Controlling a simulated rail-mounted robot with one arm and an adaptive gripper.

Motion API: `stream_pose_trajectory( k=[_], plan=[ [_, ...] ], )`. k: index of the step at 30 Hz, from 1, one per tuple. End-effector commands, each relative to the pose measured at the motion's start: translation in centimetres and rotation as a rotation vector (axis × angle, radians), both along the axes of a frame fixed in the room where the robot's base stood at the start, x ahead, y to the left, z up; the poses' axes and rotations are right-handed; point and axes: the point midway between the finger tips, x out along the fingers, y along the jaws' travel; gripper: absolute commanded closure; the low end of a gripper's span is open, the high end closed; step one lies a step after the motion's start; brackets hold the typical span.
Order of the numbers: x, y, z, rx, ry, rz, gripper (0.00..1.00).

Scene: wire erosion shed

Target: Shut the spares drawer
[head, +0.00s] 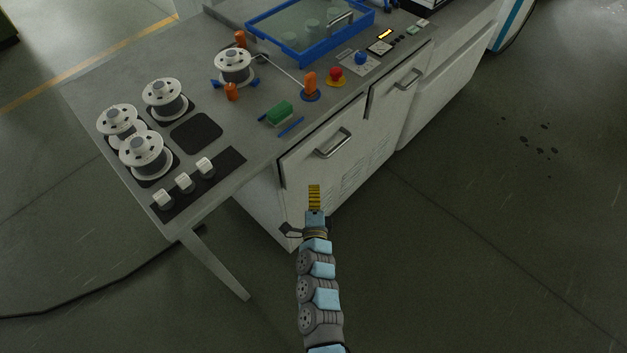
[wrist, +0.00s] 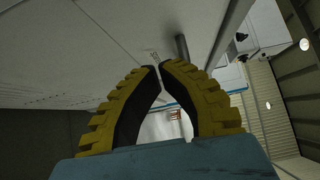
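The grey-white cabinet has two fronts with bar handles: a nearer one (head: 333,145) and a farther one (head: 409,79). Dark gaps show along the left edges of both fronts; I cannot tell which is the spares drawer or how far either stands out. My gripper (head: 314,186), with yellow ribbed fingers, is in front of and below the nearer handle. In the wrist view my gripper (wrist: 158,66) has its curved fingertips together with nothing held between them. A pale cabinet face (wrist: 60,50) and a grey bar (wrist: 182,46) lie beyond the tips; contact is not visible.
The worktop (head: 100,80) carries several wire spools (head: 145,153), a blue-rimmed tank (head: 310,30), a red button (head: 334,73) and a green block (head: 279,112). A slanted leg (head: 215,265) stands at the left front. The floor (head: 480,250) at right is clear.

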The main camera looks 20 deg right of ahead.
Motion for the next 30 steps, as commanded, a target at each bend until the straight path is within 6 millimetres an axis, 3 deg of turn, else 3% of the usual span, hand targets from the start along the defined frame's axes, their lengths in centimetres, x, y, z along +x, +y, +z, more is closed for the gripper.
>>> stream_pose_trajectory(
  k=[6, 15, 26, 30],
  plan=[
    [-2.7, 1.0, -0.1, 0.001, 0.002, 0.0, 1.0],
    [-5.1, 2.0, -0.1, 0.002, 0.002, 0.0, 1.0],
    [-5.6, 2.2, -0.1, -0.001, 0.001, 0.0, 1.0],
    [-5.9, 2.1, 0.9, -0.071, -0.013, -0.017, 1.0]
  ],
)
